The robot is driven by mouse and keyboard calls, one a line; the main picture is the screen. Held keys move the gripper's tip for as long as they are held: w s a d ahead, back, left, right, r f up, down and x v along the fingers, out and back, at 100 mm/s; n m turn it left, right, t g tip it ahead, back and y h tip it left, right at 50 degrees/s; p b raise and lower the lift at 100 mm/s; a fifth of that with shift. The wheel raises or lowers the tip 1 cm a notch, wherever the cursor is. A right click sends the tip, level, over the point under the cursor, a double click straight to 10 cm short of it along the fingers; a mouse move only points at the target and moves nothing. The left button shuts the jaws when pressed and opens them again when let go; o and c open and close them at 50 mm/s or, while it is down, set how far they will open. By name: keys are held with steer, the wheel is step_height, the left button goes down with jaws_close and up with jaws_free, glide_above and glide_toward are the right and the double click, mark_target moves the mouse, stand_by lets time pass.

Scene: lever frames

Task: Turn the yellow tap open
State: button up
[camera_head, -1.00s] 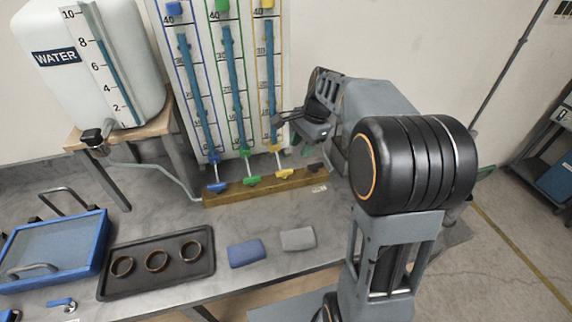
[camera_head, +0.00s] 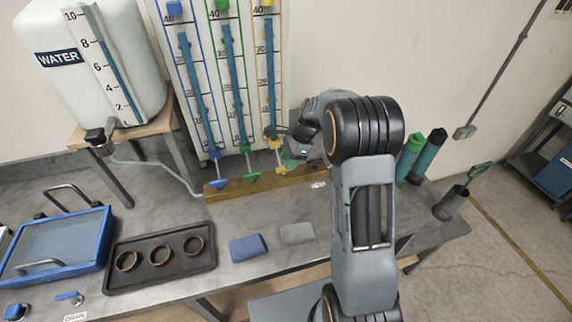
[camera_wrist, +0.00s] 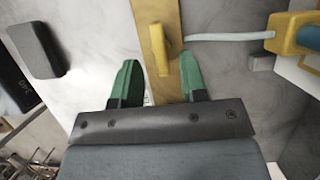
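The yellow tap (camera_head: 281,169) sits on the wooden bar at the foot of the yellow-marked tube, to the right of the green tap (camera_head: 252,177) and the blue tap (camera_head: 219,184). In the wrist view the yellow tap's handle (camera_wrist: 160,48) stands just ahead of the fingertips, roughly centred between them. My gripper (camera_wrist: 158,74) is open, with its two green fingers apart and nothing between them. In the head view my gripper (camera_head: 292,155) is beside and slightly above the yellow tap. Contact with it cannot be told.
The wooden bar (camera_head: 230,192) runs along the back of the bench below the gauge tubes. A water tank (camera_head: 95,60) stands at left. A tray with several rings (camera_head: 160,275), a blue sponge (camera_head: 248,248) and a grey sponge (camera_head: 297,233) lie in front.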

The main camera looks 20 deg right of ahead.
steer(key=shift+x, duration=1.45)
jaws_close()
